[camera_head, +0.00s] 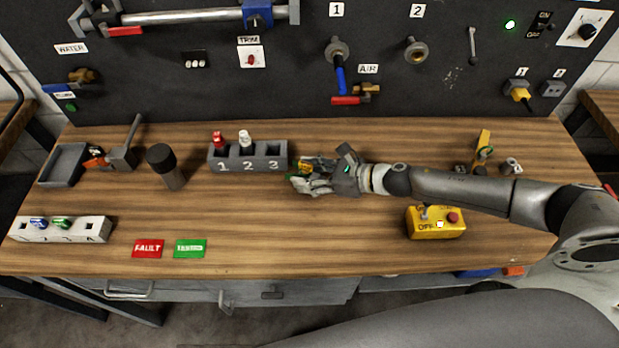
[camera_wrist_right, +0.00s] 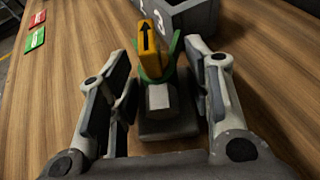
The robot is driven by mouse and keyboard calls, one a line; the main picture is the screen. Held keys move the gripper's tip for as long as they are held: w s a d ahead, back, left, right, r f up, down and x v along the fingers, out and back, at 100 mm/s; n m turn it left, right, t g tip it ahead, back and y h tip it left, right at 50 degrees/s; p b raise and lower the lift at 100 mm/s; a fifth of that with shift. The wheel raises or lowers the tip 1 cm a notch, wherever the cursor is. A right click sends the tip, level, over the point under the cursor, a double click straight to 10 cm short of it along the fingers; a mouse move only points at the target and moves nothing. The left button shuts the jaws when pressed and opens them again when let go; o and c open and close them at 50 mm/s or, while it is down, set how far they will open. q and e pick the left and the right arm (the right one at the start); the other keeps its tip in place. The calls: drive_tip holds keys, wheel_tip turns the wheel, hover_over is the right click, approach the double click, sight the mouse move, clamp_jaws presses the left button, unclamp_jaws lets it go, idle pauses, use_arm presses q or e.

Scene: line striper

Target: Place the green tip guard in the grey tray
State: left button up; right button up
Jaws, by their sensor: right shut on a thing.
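The green tip guard (camera_wrist_right: 155,70) shows in the right wrist view as a green fork around a yellow piece with a black arrow, with grey parts below it. My right gripper (camera_head: 308,178) is shut on it, just right of the numbered grey block; its fingers hide much of it in the head view. Whether it touches the table I cannot tell. The grey tray (camera_head: 62,164) is a shallow open box at the far left of the table. My left gripper is not in view.
The numbered grey block (camera_head: 248,163) holds a red and a white piece. A dark cylinder (camera_head: 165,166) stands between it and the tray, beside a grey holder (camera_head: 122,158). A yellow switch box (camera_head: 436,228) sits at right. The front middle of the table is clear.

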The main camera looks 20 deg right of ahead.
sight(309, 170)
drive_tip(key=shift+w+r, duration=0.1)
drive_tip(key=shift+r, duration=0.4)
wheel_tip(309, 170, up, 2)
drive_tip(key=s+d+r+b, duration=0.1)
drive_tip(key=s+r+b, duration=0.2)
drive_tip(key=s+r, duration=0.7)
drive_tip(key=shift+s, duration=2.05)
drive_tip(key=shift+w, duration=0.1)
